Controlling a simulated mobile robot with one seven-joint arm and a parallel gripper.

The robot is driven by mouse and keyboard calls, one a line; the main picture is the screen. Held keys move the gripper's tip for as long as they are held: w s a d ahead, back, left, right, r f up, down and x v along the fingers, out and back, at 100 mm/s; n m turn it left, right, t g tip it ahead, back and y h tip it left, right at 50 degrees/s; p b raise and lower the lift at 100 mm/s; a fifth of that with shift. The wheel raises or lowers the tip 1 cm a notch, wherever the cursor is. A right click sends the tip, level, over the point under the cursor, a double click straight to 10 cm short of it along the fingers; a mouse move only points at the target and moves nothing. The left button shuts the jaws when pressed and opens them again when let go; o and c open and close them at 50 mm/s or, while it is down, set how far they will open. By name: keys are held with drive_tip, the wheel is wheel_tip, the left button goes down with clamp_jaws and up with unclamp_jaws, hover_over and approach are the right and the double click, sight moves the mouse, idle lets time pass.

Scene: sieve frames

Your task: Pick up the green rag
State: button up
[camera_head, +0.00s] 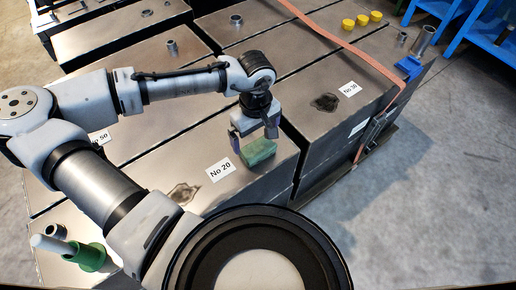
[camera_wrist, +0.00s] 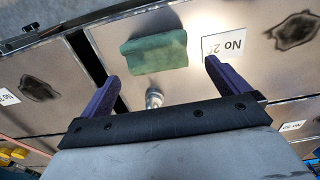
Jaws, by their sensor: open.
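The green rag (camera_head: 259,152) lies on top of a metal box, near its edge and close to the "No 20" label. In the wrist view the rag (camera_wrist: 155,52) is a flat folded block, ahead of the fingers and between their lines. My gripper (camera_head: 254,133) is just above and beside the rag in the head view and hides a little of it. I cannot tell whether a finger touches the rag.
Metal boxes (camera_head: 225,120) stand side by side with narrow gaps. An orange strap (camera_head: 330,38) crosses them. Yellow caps (camera_head: 362,19) stand at the far right. A green holder with a white-handled tool (camera_head: 92,257) is at front left. Blue racks (camera_head: 485,30) stand behind. Floor at right is clear.

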drive_tip(key=shift+w+d+f, duration=0.1)
drive_tip(key=shift+f, duration=1.6)
drive_tip(key=shift+d+f, duration=0.1)
drive_tip(key=shift+f, duration=1.55)
drive_tip(key=c, duration=0.8)
drive_tip(key=shift+r, duration=0.1)
wheel_tip(320, 180, up, 20)
drive_tip(key=p, duration=0.1)
drive_tip(key=o, duration=0.4)
drive_tip(key=shift+c, duration=1.4)
